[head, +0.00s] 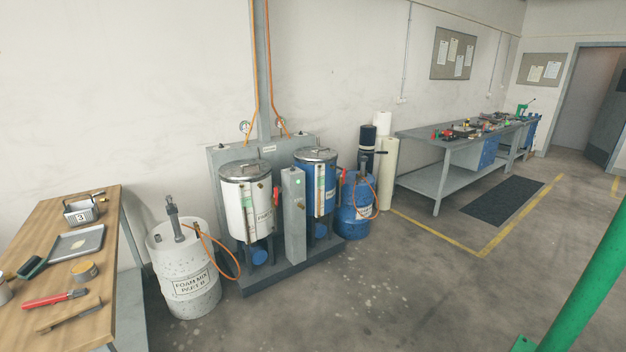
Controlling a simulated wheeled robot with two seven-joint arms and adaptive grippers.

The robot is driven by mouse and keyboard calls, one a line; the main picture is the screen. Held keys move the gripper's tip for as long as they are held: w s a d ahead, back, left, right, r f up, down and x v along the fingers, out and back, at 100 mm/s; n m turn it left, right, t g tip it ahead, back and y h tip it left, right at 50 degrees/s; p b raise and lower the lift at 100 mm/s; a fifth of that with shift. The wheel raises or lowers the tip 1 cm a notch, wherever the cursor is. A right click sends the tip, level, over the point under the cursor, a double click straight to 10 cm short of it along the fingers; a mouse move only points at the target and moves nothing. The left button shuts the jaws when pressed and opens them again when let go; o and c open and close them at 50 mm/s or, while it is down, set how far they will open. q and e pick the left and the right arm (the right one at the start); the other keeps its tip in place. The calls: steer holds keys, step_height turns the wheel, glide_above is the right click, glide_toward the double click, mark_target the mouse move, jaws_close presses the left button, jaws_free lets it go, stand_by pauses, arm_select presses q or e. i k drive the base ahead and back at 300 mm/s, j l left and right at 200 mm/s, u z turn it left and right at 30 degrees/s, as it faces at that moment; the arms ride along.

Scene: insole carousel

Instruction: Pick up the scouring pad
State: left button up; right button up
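I cannot make out a scouring pad for certain. A dark green and black item (32,267) lies on the wooden table (112,215) at the left; it may be a brush or a pad, too small to tell. Neither of my grippers is in view.
A long bench (440,180) stands farther right. Middle floor is clear.

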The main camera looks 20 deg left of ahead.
mark_target(33, 267)
steer(key=i+u, duration=0.25)
steer(key=u, duration=0.2)
steer(key=i+l+u, duration=0.1)
steer(key=i+u, duration=0.15)
steer(key=u, duration=0.2)
steer(key=i+l+u, duration=0.1)
steer(key=i+u, duration=0.15)
steer(key=u, duration=0.2)
steer(key=i+l+u, duration=0.15)
steer(key=u, duration=0.3)
steer(key=i+l+u, duration=0.2)
steer(key=u, duration=0.25)
steer(key=i+l+u, duration=0.15)
steer(key=l+u, duration=0.15)
steer(key=u, duration=0.15)
steer(key=i+l+u, duration=0.15)
steer(key=l+u, duration=0.3)
steer(key=i+l+u, duration=0.1)
steer(key=l+u, duration=0.65)
steer(key=l, duration=0.25)
steer(key=l+u, duration=0.35)
steer(key=l, duration=0.2)
steer(key=i, duration=0.05)
